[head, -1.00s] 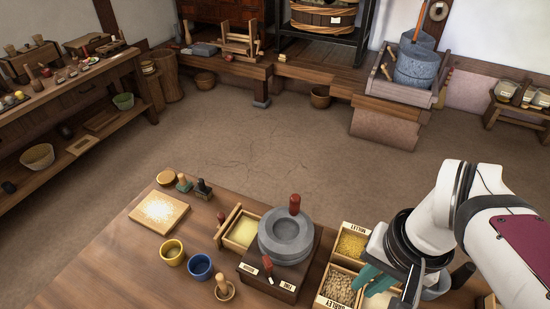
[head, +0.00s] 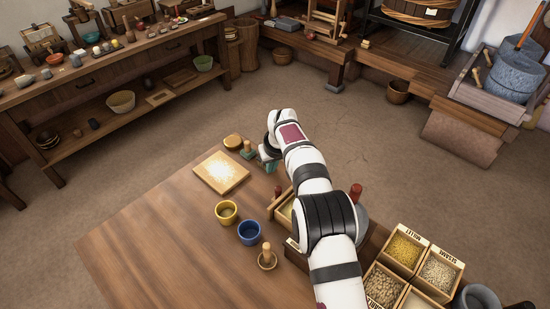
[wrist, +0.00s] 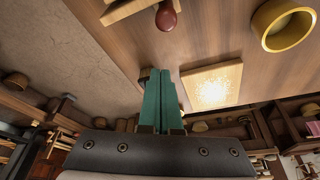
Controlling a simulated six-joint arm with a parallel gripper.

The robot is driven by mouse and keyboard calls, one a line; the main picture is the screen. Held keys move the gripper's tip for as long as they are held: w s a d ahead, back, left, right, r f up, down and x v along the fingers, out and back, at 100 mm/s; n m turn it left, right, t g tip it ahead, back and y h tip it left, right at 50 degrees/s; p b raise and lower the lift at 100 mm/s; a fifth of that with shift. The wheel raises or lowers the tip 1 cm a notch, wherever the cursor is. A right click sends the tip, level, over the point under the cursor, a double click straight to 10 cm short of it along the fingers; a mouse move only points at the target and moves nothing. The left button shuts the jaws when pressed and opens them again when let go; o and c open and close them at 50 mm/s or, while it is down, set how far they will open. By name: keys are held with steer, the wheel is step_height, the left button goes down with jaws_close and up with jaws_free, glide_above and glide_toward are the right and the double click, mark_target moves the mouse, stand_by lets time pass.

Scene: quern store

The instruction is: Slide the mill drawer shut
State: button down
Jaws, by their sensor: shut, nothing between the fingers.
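The mill is mostly hidden behind my arm in the head view; its red handle (head: 356,190) and part of the grey stone (head: 362,213) show at the right. The mill drawer (head: 284,210) sticks out on the left side, pulled open, with pale meal inside. In the wrist view the drawer's wooden front (wrist: 128,9) and its dark red knob (wrist: 167,17) show at the top edge. My gripper (head: 267,163) is beyond the drawer front, near the table's far edge. In the wrist view its teal fingers (wrist: 160,72) are together and empty, apart from the knob.
A floury board (head: 221,172), a yellow cup (head: 227,212), a blue cup (head: 249,232) and a wooden pestle dish (head: 267,261) stand left of the mill. Grain boxes (head: 408,250) are at right.

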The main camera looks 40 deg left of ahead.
steer(key=shift+d+f, duration=0.1)
steer(key=shift+f, duration=0.4)
steer(key=shift+s+d+f, duration=0.1)
steer(key=shift+s+d, duration=0.35)
steer(key=shift+d, duration=0.35)
steer(key=shift+s+d, duration=0.4)
steer(key=shift+d, duration=0.35)
steer(key=d, duration=1)
